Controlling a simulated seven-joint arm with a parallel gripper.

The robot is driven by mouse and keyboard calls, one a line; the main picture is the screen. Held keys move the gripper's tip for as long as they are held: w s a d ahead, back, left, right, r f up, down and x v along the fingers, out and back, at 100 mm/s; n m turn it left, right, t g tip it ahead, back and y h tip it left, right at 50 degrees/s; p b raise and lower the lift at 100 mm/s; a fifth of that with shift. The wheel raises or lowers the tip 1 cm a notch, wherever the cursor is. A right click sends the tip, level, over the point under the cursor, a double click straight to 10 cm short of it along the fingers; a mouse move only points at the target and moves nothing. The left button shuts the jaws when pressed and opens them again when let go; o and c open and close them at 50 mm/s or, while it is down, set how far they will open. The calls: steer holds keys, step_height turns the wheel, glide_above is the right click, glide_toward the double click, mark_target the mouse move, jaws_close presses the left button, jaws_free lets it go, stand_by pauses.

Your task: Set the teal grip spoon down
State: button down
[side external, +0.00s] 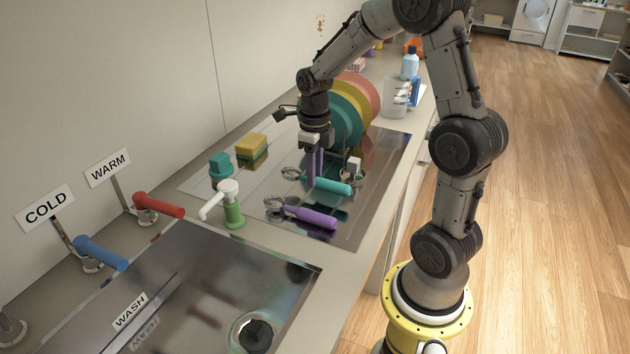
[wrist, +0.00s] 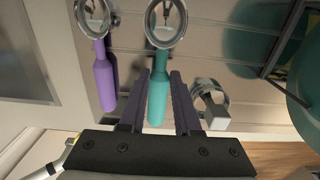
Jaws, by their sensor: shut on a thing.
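The teal grip spoon (side external: 325,185) has a thick teal handle and a metal head at its left end, over the shiny metal drainboard (side external: 367,200). My gripper (side external: 315,178) points down with its purple fingers shut on the teal handle. In the wrist view the handle (wrist: 158,92) lies between the two fingers (wrist: 160,100), and the round head is at the top. The spoon is roughly level and low over the metal; I cannot tell whether it touches. A purple-handled spoon (side external: 309,216) lies beside it, apart, also in the wrist view (wrist: 104,78).
A small grey-handled metal piece (wrist: 213,108) is right of the teal handle. Coloured plates (side external: 348,118) stand behind my gripper. A green soap dispenser (side external: 233,210), yellow sponge (side external: 251,145) and teal block (side external: 220,165) are to the left. The sink (side external: 185,300) is in front.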

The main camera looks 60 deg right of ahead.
steer(key=shift+s+f, duration=0.1)
steer(key=shift+f, duration=1.1)
steer(key=shift+f, duration=0.15)
steer(key=c, duration=0.6)
jaws_free()
